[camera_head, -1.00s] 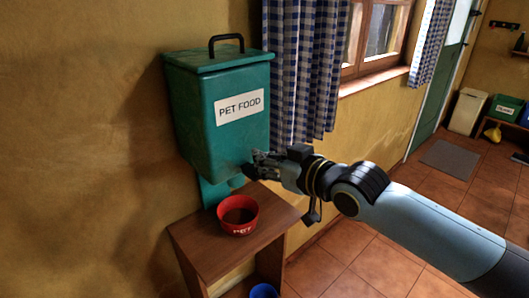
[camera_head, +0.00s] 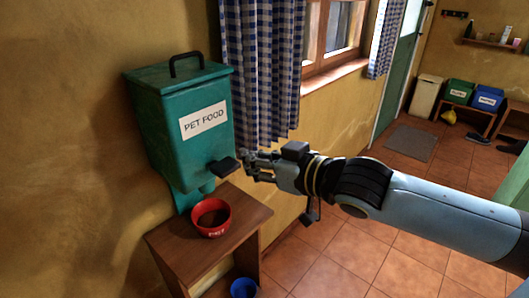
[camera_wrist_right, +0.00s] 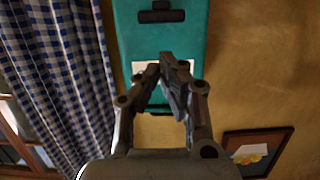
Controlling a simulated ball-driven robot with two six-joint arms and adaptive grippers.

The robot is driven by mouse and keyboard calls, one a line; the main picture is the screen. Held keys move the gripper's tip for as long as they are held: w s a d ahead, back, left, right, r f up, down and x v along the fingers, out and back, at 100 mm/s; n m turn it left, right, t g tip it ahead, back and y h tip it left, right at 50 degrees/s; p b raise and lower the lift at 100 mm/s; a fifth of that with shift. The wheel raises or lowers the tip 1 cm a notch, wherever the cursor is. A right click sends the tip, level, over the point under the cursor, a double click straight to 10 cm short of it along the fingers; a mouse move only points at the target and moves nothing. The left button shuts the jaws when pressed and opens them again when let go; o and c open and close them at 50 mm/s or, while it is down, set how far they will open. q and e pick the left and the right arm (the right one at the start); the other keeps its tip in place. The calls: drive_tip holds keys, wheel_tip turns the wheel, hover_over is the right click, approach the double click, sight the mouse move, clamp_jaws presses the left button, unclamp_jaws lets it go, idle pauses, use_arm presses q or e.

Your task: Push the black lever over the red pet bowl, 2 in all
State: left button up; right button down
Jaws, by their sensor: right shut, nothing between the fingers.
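My right gripper (camera_head: 248,164) is shut and empty, just right of the lever with a small gap. In the right wrist view its fingers (camera_wrist_right: 166,62) cover part of the box's front and white label. My left gripper is not in view.
The wooden stand (camera_head: 250,212) has a blue bowl (camera_head: 244,288) low at its front. A checked curtain (camera_head: 262,80) hangs right of the box. A picture frame (camera_wrist_right: 258,150) shows in the right wrist view. The tiled floor is open to the right.

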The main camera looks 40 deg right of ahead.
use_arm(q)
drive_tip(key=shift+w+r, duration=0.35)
use_arm(e)
drive_tip(key=shift+v, duration=1.45)
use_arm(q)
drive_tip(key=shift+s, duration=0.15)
